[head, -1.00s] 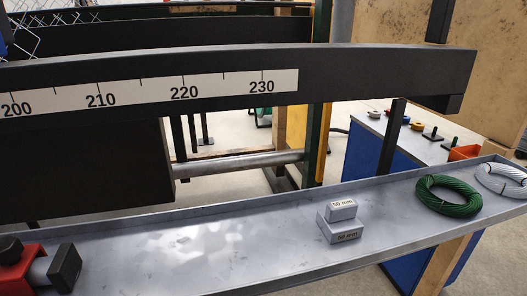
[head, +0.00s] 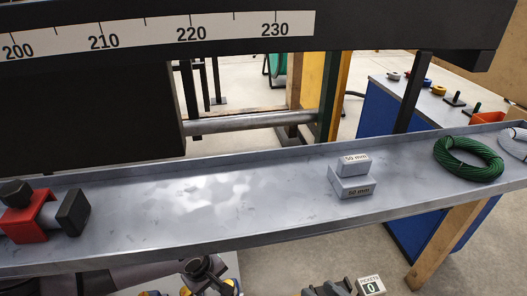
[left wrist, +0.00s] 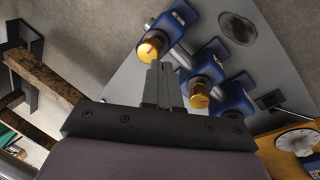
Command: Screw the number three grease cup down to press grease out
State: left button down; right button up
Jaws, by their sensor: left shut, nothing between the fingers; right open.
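In the left wrist view, three blue grease cups with brass caps stand on a grey plate (left wrist: 125,82). The nearest cap (left wrist: 152,47) is just beyond my left gripper's tips. I cannot read which is number three. My left gripper (left wrist: 157,70) is shut and empty, its fingertips close to the first cap; contact cannot be told. In the head view the cups are mostly cut off at the bottom edge.
A long grey tray (head: 250,225) crosses the head view, holding a red clamp (head: 28,222), 50 mm blocks (head: 352,185) and a green coil (head: 468,158). A black beam with a scale (head: 190,35) runs above. A dial (left wrist: 298,141) is right in the wrist view.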

pick_arm(q)
notch_tip(320, 180, down, 5)
jog(key=b, duration=0.3)
jog(key=shift+f+b, duration=0.2)
jog(key=shift+b, duration=0.1)
pick_arm(e)
jog(key=shift+w+a+f+t+y, duration=0.15)
jog(key=shift+a+f+t+y, duration=0.15)
jog(key=shift+t, duration=0.1)
jog(key=shift+r, duration=0.1)
pick_arm(q)
jog(key=shift+w+d, duration=0.2)
jog(key=shift+w, duration=0.05)
pick_arm(e)
jog(key=shift+d, duration=0.1)
